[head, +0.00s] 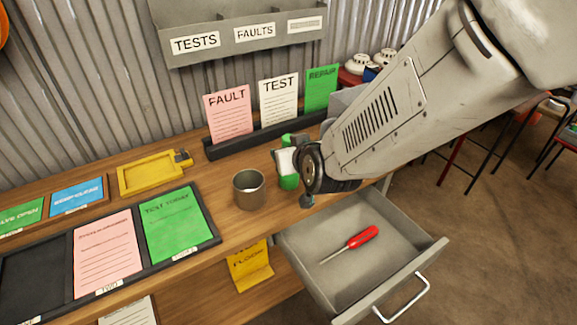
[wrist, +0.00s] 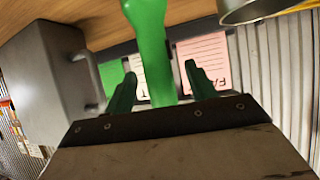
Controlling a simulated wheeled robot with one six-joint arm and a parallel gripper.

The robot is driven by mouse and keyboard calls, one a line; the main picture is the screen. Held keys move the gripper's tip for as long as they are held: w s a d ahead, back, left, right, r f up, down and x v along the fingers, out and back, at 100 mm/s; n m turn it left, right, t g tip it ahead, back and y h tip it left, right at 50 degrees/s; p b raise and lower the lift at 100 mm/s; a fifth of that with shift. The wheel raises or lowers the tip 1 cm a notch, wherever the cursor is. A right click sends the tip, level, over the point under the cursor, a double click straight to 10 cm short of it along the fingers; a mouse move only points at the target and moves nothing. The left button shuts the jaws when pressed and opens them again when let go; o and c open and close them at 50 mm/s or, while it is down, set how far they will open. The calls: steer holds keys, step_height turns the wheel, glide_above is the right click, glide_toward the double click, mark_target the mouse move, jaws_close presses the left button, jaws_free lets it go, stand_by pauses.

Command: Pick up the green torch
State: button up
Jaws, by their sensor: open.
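The green torch (head: 289,181) stands on the wooden bench right of the metal cup, partly hidden by my arm in the head view. In the wrist view the torch (wrist: 148,40) reaches down from the top edge into the space between my two dark green fingers. My gripper (head: 297,170) is open around it. In the wrist view my gripper (wrist: 160,72) shows a gap on both sides of the torch, so the fingers look apart from it. The torch's far end is cut off there.
A metal cup (head: 249,190) stands close left of the torch. Behind is a dark rack (head: 222,149) with fault, test and repair cards. An open drawer (head: 300,236) holding a red screwdriver (head: 350,243) juts out below. A yellow tray (head: 150,179) lies further left.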

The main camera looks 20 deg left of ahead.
steer(key=shift+x, duration=0.85)
jaws_close()
steer(key=shift+r, duration=0.1)
